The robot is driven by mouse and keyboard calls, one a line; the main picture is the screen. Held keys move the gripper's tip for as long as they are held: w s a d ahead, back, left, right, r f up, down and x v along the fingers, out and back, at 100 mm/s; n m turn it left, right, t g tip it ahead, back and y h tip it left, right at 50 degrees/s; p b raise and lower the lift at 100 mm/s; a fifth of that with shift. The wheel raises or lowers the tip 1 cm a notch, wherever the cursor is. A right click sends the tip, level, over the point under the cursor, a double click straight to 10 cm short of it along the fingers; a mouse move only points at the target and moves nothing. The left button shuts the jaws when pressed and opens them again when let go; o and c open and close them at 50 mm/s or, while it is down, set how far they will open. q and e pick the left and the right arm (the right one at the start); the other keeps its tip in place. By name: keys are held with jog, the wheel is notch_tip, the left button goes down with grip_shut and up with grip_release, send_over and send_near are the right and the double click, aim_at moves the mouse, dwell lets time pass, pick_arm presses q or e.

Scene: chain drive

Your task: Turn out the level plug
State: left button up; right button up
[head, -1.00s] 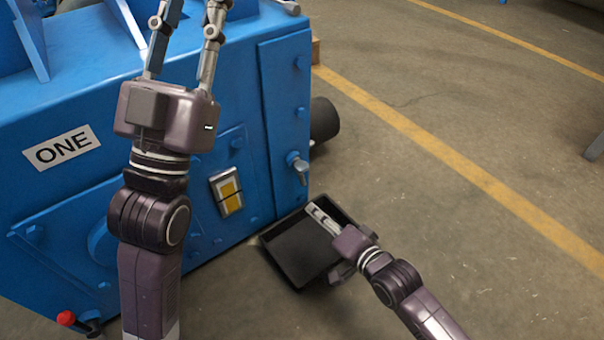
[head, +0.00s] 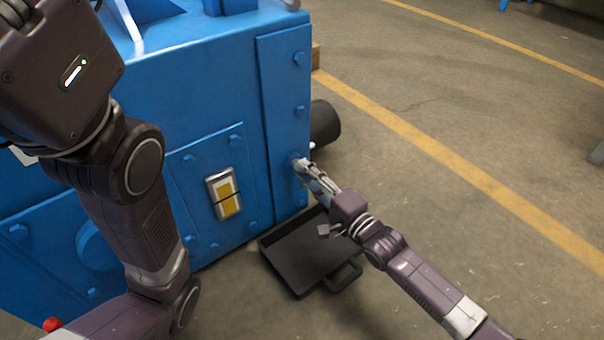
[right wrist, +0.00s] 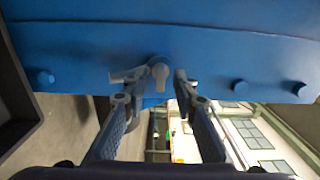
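The level plug (right wrist: 159,73), a grey metal fitting with a short handle, sticks out of the blue machine's end panel. My right gripper (head: 307,170) is at it in the head view and hides most of it. In the right wrist view the two fingertips of this gripper (right wrist: 153,78) stand on either side of the plug. A small gap shows at the right finger; whether the left fingertip touches the handle I cannot tell. My left gripper's body (head: 60,75) is large at the upper left; its fingertips are out of view.
A black pan (head: 292,252) with a handle lies on the floor below the plug. A yellow sight glass (head: 224,195) is on the blue machine (head: 180,85). A dark cylinder (head: 324,121) stands out behind the machine's corner.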

jog(key=shift+b+x, duration=0.4)
jog(key=shift+x, duration=0.55)
jog(key=shift+w+a, duration=0.15)
jog(key=shift+w, duration=0.05)
jog(key=shift+c, duration=0.6)
grip_shut()
